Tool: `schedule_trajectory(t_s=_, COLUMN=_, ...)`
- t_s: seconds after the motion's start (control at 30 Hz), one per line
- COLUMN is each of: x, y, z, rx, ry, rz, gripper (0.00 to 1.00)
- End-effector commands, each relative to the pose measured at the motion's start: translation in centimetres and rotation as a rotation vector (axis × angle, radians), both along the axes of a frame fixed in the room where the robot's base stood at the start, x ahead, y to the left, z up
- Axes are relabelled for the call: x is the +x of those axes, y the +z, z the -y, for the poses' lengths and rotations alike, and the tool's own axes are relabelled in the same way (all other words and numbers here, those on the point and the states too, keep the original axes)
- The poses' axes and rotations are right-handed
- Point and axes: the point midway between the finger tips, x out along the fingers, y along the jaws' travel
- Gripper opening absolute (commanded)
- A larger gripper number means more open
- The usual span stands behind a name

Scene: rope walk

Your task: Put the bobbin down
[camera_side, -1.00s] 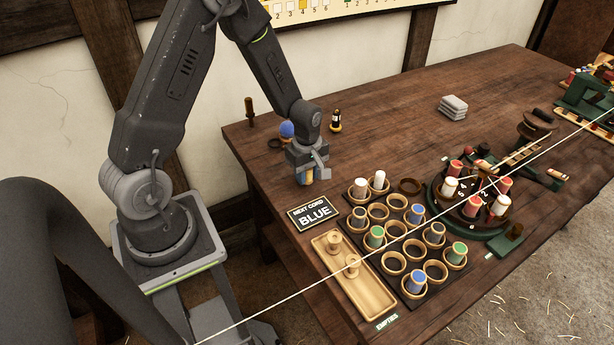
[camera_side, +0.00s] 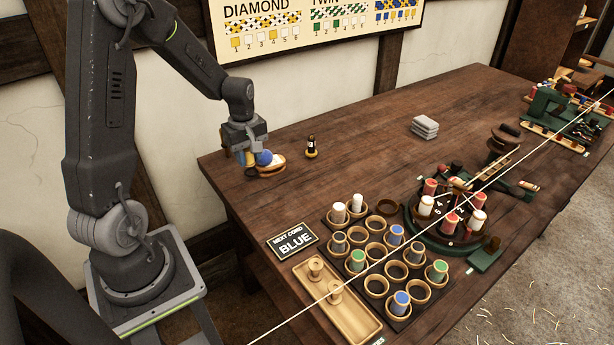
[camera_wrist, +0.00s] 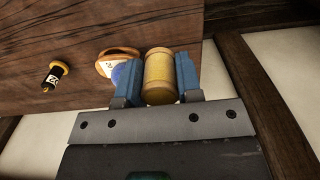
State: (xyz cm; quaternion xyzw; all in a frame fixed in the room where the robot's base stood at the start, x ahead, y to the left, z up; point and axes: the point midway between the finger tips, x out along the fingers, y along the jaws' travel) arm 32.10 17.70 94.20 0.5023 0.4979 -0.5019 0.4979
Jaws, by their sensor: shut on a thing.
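My gripper (camera_side: 248,160) is near the table's back left edge. In the wrist view its two blue fingers (camera_wrist: 157,78) are shut on a yellow-tan bobbin (camera_wrist: 159,77), one on each side. In the side view the bobbin (camera_side: 249,158) shows only as a small tan patch between the fingers. I cannot tell whether its bottom touches the table or hangs just above it.
A dark bottle (camera_side: 311,146) stands to the right. The bobbin rack (camera_side: 392,232), empties tray (camera_side: 337,303) and BLUE sign (camera_side: 293,241) are nearer.

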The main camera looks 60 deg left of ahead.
Motion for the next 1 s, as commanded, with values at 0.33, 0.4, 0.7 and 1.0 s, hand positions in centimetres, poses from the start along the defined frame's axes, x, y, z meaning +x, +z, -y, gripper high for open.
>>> schedule_trajectory(t_s=0.33, x=10.6, y=0.0, z=-2.2, rx=-0.001, ry=-0.140, rz=-0.001, gripper=0.10)
schedule_trajectory(t_s=0.4, x=11.9, y=-0.1, z=-2.3, rx=-0.001, ry=-0.160, rz=-0.002, gripper=0.10)
schedule_trajectory(t_s=0.7, x=15.0, y=-1.0, z=-1.2, rx=-0.002, ry=-0.192, rz=-0.002, gripper=0.10)
schedule_trajectory(t_s=1.0, x=19.4, y=-4.9, z=3.5, rx=-0.001, ry=-0.194, rz=-0.002, gripper=0.10)
